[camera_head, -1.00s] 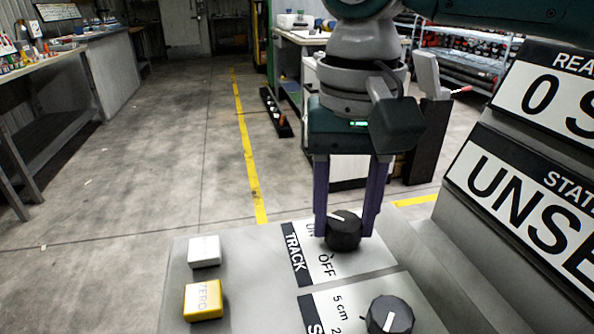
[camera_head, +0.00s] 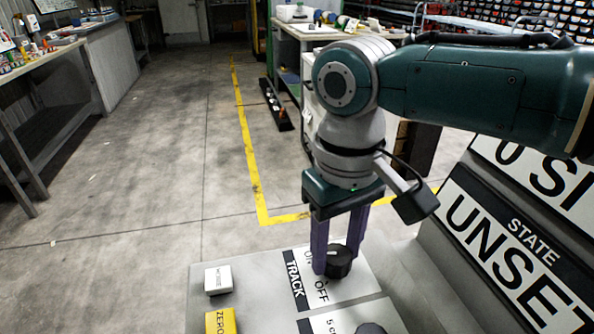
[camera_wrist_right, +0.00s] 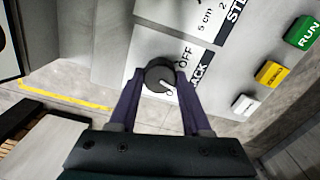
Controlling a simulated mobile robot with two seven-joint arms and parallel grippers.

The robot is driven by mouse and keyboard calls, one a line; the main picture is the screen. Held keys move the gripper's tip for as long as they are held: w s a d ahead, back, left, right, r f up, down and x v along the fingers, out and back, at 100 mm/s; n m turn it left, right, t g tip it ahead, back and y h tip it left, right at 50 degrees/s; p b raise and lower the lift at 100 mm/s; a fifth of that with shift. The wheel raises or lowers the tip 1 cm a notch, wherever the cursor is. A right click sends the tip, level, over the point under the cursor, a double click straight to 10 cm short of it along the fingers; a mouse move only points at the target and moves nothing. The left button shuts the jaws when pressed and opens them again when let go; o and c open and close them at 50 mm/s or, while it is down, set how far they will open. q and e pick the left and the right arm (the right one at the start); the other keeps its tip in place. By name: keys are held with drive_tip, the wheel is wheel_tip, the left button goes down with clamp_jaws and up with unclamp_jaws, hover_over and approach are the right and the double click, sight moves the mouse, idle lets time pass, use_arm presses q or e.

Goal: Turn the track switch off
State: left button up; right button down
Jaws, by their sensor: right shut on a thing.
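The track switch is a round black knob (camera_head: 339,261) on the grey panel, beside the TRACK label with ON and OFF marks. It also shows in the right wrist view (camera_wrist_right: 157,72). There its white pointer line faces the lower right, towards the partly hidden ON mark and away from OFF. My right gripper (camera_head: 336,257), with purple fingers, is shut on the knob, one finger on each side. It comes down from above in the head view. In the head view the pointer cannot be made out. My left gripper is not in view.
A white button (camera_head: 218,279) and a yellow ZERO button (camera_head: 221,322) stand left of the switch. A second knob (camera_head: 371,328) sits just below. Sloped display signs, one reading UNSET (camera_head: 490,235), rise at the right. A green RUN button (camera_wrist_right: 303,33) shows in the wrist view.

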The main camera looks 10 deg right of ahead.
drive_tip(key=n+p, duration=0.1)
drive_tip(key=n, duration=0.2)
drive_tip(key=shift+r+n, duration=0.1)
drive_tip(key=shift+n, duration=0.3)
drive_tip(key=n, duration=0.2)
drive_tip(key=shift+a+n, duration=0.1)
drive_tip(key=shift+n, duration=0.3)
drive_tip(key=n, duration=0.4)
drive_tip(key=shift+p, duration=0.4)
drive_tip(key=shift+n, duration=0.9)
drive_tip(key=c, duration=0.6)
unclamp_jaws()
drive_tip(key=shift+o, duration=1.2)
